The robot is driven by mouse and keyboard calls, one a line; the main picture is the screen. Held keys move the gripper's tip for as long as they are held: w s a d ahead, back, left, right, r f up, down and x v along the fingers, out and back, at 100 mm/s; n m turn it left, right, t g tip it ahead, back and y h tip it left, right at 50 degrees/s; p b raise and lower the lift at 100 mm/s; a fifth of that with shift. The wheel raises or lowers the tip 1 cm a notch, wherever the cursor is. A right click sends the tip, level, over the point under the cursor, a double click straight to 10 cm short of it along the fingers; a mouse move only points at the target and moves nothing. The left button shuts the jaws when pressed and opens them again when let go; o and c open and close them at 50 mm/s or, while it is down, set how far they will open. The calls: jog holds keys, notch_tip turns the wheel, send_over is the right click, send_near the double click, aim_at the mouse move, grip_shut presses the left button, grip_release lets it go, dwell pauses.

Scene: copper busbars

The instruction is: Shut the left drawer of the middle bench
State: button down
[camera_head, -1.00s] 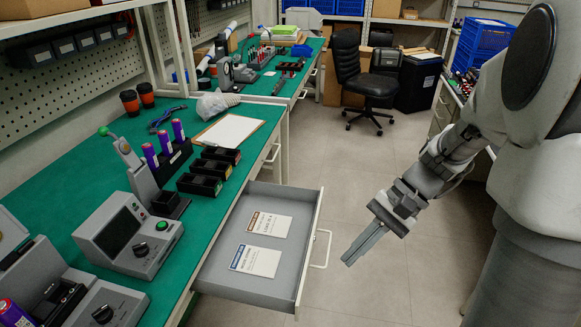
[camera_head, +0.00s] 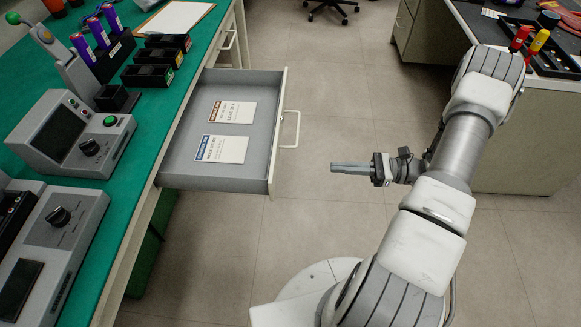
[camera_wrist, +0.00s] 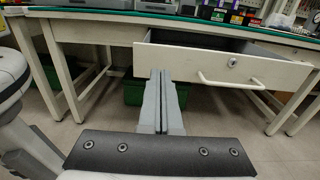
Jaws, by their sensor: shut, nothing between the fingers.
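The open drawer (camera_head: 215,166) sticks out from the green-topped bench (camera_head: 120,194) in the head view, with two labelled cards lying inside. Its front carries a pale bar handle (camera_head: 291,129). In the wrist view the drawer front (camera_wrist: 215,66) faces me, with the handle (camera_wrist: 230,82) and a round lock to the right of my fingers. My gripper (camera_head: 333,168) is shut and empty, pointing left at the drawer front, with a gap between fingertips and front in the head view. In the wrist view the fingers (camera_wrist: 160,75) overlap the left part of the front.
Grey instruments (camera_head: 80,134), black bins (camera_head: 147,75) and a clipboard (camera_head: 176,17) stand on the bench. Another bench (camera_head: 520,130) with tools is at the right. A green bin (camera_wrist: 150,93) sits under the bench.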

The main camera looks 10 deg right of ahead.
aim_at(275, 164)
jog(key=b+x, duration=0.1)
jog(key=x, duration=0.7)
jog(key=b+x, duration=0.1)
jog(key=x, duration=0.4)
jog(key=shift+f+b, duration=0.25)
jog(key=shift+b, duration=0.05)
jog(key=shift+w+a, duration=0.15)
jog(key=shift+a, duration=0.25)
jog(key=shift+a, duration=0.1)
jog(key=shift+w+a+r, duration=0.1)
jog(key=shift+a, duration=0.15)
jog(key=p+x, duration=0.1)
jog(key=x, duration=2.9)
jog(key=shift+a, duration=0.2)
jog(key=shift+w+a, duration=0.15)
jog(key=shift+a, duration=0.25)
